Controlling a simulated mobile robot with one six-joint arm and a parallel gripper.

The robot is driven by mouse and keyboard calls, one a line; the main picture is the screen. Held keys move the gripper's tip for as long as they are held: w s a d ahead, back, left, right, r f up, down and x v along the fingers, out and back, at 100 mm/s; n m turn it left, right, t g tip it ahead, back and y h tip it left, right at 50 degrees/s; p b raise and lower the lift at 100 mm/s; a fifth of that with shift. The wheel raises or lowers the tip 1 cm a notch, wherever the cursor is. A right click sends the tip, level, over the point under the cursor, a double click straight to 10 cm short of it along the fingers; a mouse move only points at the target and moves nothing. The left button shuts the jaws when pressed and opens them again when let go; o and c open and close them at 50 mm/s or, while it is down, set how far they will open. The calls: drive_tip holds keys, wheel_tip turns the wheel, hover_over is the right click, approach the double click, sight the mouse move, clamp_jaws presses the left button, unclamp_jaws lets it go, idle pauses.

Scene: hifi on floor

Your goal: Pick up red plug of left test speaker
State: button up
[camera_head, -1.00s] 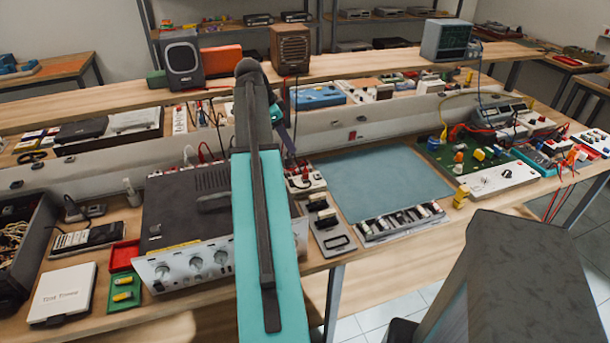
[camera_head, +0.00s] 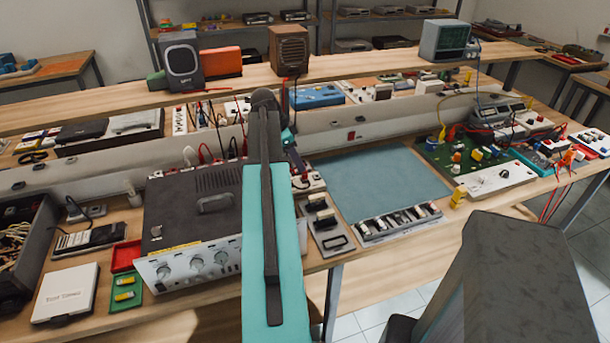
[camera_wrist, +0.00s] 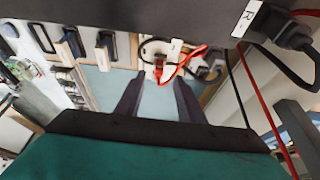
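The left test speaker (camera_head: 183,60) is a grey box with a round cone on the raised shelf. A brown test speaker (camera_head: 289,50) stands right of it. In the wrist view, a red plug (camera_wrist: 158,66) with a red cable shows beyond my fingertips, roughly between them; I cannot tell to which speaker it belongs. My gripper (camera_wrist: 157,82) is open, with nothing between its two dark fingers. In the head view my gripper is mostly hidden behind my arm, near the right rear of the amplifier.
A dark amplifier (camera_head: 190,215) stands left of my arm, with red and black leads behind it. A black plug (camera_wrist: 287,32) sits beside an "R" label close to my gripper. Black and red cables hang at the wrist view's right. A blue-grey mat (camera_head: 385,180) lies bare.

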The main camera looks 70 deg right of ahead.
sight(305, 176)
drive_tip(key=shift+f, duration=0.1)
idle(0.3)
drive_tip(key=shift+p+x, duration=0.85)
drive_tip(key=shift+x, duration=1.7)
drive_tip(key=shift+s, duration=0.1)
clamp_jaws()
